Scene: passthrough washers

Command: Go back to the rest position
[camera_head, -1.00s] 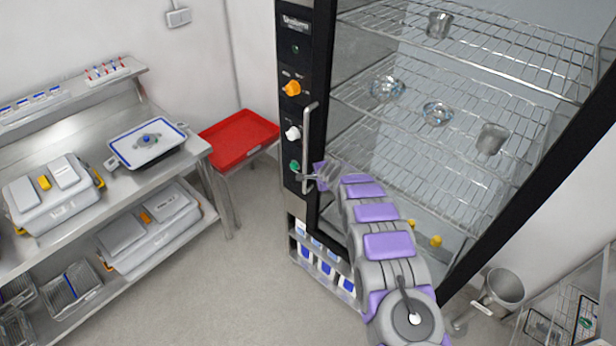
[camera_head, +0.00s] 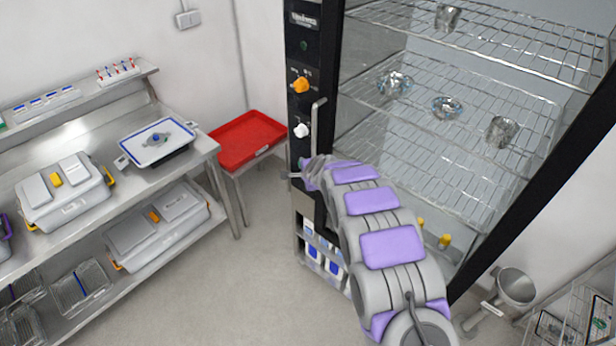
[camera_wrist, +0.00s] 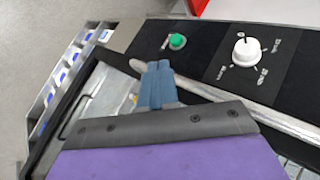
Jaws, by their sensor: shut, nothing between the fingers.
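My gripper (camera_head: 293,175) is at the lower left of the tall glass-fronted cabinet (camera_head: 345,30), in front of its black control panel. It overlaps the area by the lower end of the cabinet's door handle (camera_head: 313,130). In the wrist view its blue-grey fingers (camera_wrist: 157,84) are together, with nothing held. They appear over the grey handle bar (camera_wrist: 250,110); I cannot tell whether they touch it. The green button (camera_wrist: 177,41) and white knob (camera_wrist: 246,50) lie beyond the fingers. My arm stretches across the cabinet's lower front.
Metal cups and glass bowls stand on the cabinet's wire shelves (camera_head: 480,75). A red tray (camera_head: 247,140) rests on a stand at left. A steel bench (camera_head: 90,125) with grey boxes is further left. The floor (camera_head: 240,290) between is clear.

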